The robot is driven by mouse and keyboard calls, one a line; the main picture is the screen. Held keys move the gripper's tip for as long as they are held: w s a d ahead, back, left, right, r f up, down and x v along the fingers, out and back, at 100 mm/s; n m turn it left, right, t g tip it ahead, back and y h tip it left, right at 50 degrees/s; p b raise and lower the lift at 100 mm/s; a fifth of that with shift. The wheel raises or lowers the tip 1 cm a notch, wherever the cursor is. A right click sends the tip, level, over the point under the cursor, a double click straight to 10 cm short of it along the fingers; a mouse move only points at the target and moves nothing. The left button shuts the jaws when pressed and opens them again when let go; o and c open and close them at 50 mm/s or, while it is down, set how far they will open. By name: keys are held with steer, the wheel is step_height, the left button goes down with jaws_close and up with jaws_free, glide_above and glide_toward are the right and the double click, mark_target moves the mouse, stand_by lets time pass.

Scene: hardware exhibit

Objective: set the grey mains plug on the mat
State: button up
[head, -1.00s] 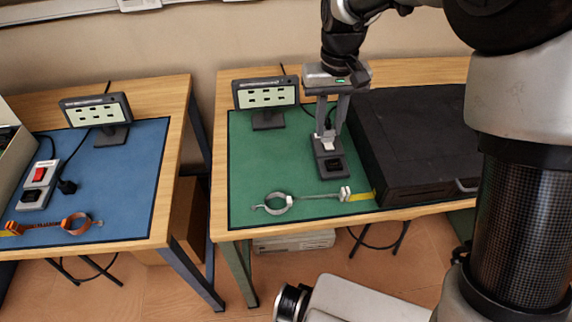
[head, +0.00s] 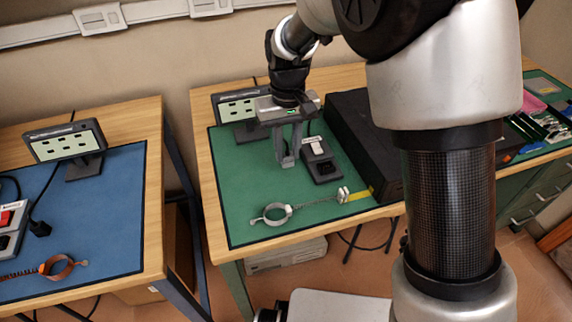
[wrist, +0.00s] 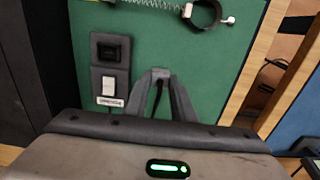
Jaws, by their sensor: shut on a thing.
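My gripper (head: 287,161) points down over the green mat (head: 232,190), left of the dark socket block (head: 325,174). Its fingers are shut on the grey mains plug (wrist: 160,73), which is mostly hidden between the fingertips. A dark cable shows between the fingers in the wrist view. The socket block has a white rocker switch and an empty-looking black outlet (wrist: 110,47). I cannot tell whether the plug touches the mat or hangs just above it.
A metal ring strap (head: 276,214) with a coiled cord lies near the mat's front. A display stand (head: 240,108) stands behind. A black case (head: 350,125) is on the right. A second bench with a blue mat (head: 95,215) is at the left. The mat's left part is clear.

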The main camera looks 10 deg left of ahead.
mark_target(287, 163)
steer(key=shift+f+b, duration=0.45)
steer(key=shift+f, duration=1.75)
steer(key=shift+f, duration=0.2)
steer(key=o, duration=0.8)
steer(key=shift+r, duration=0.1)
step_height(287, 163, up, 12)
steer(key=p, duration=0.2)
steer(key=shift+r+p, duration=0.2)
steer(key=shift+p, duration=0.2)
